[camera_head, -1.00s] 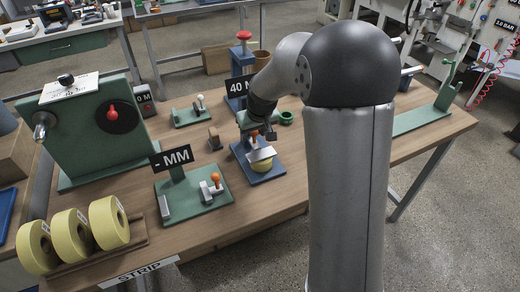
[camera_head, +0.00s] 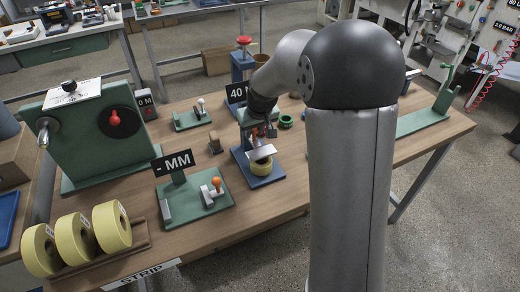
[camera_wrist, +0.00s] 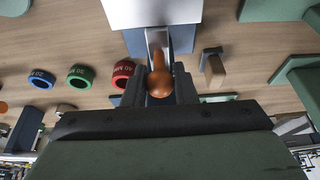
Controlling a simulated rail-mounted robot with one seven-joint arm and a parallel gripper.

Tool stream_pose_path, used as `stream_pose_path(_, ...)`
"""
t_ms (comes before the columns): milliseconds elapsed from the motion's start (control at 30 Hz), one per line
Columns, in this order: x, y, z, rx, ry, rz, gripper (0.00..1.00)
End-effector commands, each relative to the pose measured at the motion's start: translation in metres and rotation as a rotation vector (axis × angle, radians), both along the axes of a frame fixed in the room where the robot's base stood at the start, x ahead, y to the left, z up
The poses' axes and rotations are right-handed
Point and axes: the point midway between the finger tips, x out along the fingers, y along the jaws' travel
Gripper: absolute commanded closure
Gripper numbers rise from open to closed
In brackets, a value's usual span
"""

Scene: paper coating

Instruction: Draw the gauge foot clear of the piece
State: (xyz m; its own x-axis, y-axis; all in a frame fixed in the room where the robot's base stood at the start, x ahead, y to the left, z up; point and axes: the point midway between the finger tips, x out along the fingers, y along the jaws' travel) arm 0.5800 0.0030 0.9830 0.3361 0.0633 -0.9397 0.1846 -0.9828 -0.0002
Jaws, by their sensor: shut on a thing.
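My gripper (camera_wrist: 159,92) is shut on an orange-knobbed handle (camera_wrist: 160,84) with a shiny metal shaft. The shaft runs towards a pale flat plate (camera_wrist: 152,12). In the head view my gripper (camera_head: 268,132) is above the blue stand (camera_head: 265,182), and the plate (camera_head: 262,153) sits tilted over a yellow roll (camera_head: 261,167) there. I cannot tell whether plate and roll touch. The gauge (camera_head: 196,210) has a green base, a sign reading "- MM" (camera_head: 173,161) and its own orange-knobbed metal piece (camera_head: 212,190). Which part is the gauge foot is unclear.
Several yellow rolls (camera_head: 113,226) stand in a wooden rack at the front left. A green machine (camera_head: 85,135) with a red knob stands behind. A small block (camera_head: 214,146) is left of the blue stand. Blue, green and red rings (camera_wrist: 123,72) lie nearby.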

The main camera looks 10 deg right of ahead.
Motion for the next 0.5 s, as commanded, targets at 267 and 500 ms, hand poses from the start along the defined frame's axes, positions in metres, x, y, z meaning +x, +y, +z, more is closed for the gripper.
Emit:
stream_pose_path(267,0.0,0.0,0.02,0.0,-0.003,0.0,0.98)
stream_pose_path(500,0.0,0.0,0.035,0.0,-0.003,0.0,0.98)
